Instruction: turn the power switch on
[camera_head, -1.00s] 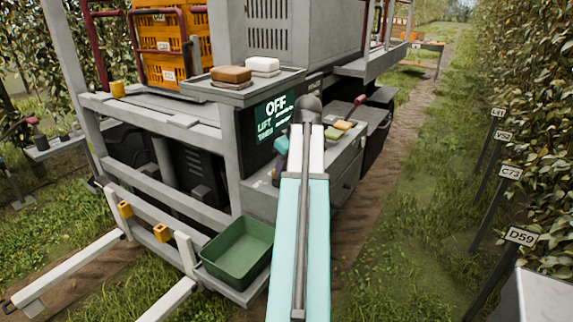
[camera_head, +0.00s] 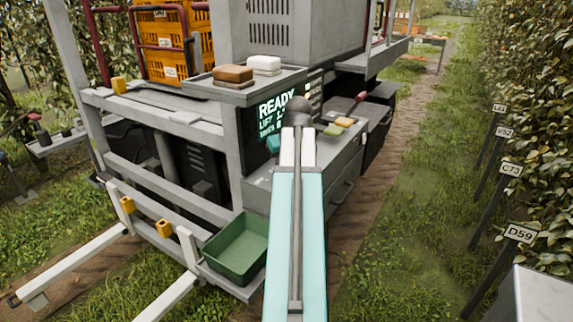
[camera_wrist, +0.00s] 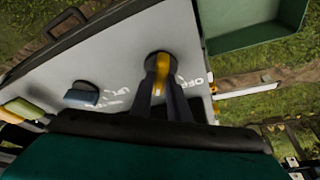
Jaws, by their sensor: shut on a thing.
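The power switch (camera_wrist: 159,61), a round knob with a yellow part, sits on the grey panel in the wrist view, with the word "OFF" beside it. My gripper (camera_wrist: 161,78) is shut on the switch, its two dark fingers on either side of the yellow part. The dark display (camera_head: 271,121) in the head view reads "READY", with smaller lines below partly hidden by my arm. My gripper's fingers and the switch are hidden behind my arm in the head view.
A green bin (camera_head: 238,247) hangs at the machine's front corner. Label posts (camera_head: 510,169) line the hedge.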

